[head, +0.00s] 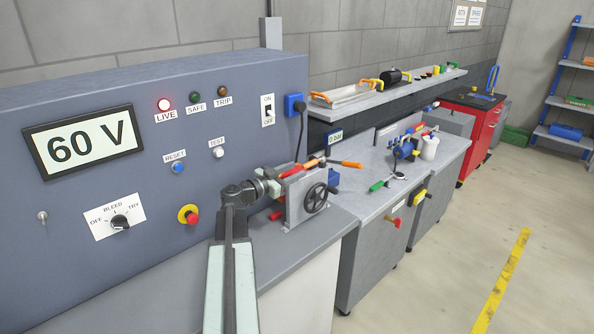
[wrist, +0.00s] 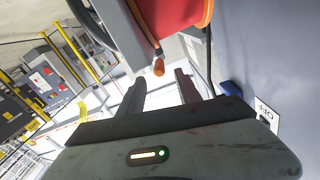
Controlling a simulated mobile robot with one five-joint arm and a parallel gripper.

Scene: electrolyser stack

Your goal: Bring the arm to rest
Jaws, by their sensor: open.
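My arm reaches up from the bottom of the head view, and my gripper (head: 268,184) is beside a grey clamp-like fixture (head: 296,200) with a black handwheel (head: 316,198). In the wrist view my gripper (wrist: 161,84) has its two dark fingers apart, with nothing held between them. A small orange tip (wrist: 158,67) and a large red-orange part (wrist: 180,14) lie just beyond the fingers. I cannot tell whether the fingers touch anything. In the head view the fingertips are hard to make out against the fixture.
A grey-blue panel (head: 70,215) stands at left, reading 60 V with the red LIVE lamp (head: 164,104) lit. Its red stop button (head: 191,217) is close to my arm. A bench (head: 384,205) with tools and a shelf (head: 385,92) lie to the right. Floor at right is clear.

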